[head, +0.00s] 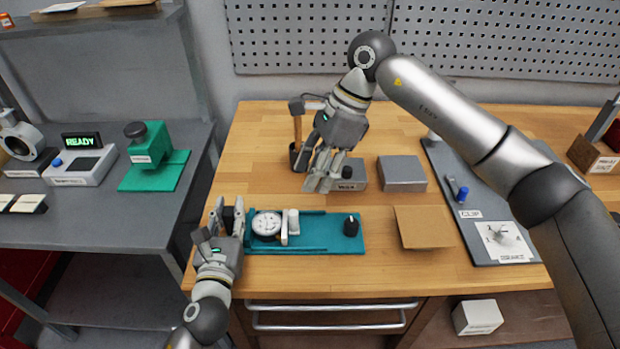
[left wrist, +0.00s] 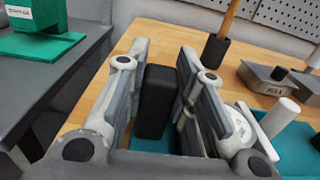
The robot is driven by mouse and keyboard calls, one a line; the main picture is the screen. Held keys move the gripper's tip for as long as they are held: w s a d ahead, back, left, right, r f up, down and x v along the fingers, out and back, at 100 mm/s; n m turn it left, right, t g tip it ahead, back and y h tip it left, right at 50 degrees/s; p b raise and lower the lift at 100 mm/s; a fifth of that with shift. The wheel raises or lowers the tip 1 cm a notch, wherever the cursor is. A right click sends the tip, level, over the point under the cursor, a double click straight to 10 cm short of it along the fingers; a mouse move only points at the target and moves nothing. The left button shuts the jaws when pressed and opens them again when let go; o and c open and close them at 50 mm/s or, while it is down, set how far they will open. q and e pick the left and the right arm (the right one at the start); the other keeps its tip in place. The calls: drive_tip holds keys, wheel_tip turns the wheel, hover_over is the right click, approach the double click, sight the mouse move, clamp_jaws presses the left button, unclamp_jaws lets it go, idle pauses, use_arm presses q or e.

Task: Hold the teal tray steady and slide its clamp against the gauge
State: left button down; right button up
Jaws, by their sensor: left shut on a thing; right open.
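The teal tray (head: 325,248) lies along the front of the wooden bench. A round white dial gauge (head: 266,225) sits in its left part. The pale clamp with an upright post (head: 293,222) stands just right of the gauge; I cannot tell whether they touch. A black knob (head: 351,226) is at the tray's right end. My left gripper (head: 229,212) is shut on a black block (left wrist: 155,100) at the tray's left end. My right gripper (head: 322,180) is open and empty, behind the tray and in front of part of a grey block (head: 352,175).
A hammer (head: 297,125) stands in a dark holder behind the tray. A grey box (head: 402,174) and a brown board (head: 424,227) lie to the right, before a grey panel (head: 480,240). A side table at left holds a green device (head: 155,160).

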use_arm(q)
drive_tip(key=shift+f, duration=0.15)
drive_tip(key=c, duration=1.1)
unclamp_jaws()
drive_tip(key=shift+c, duration=0.2)
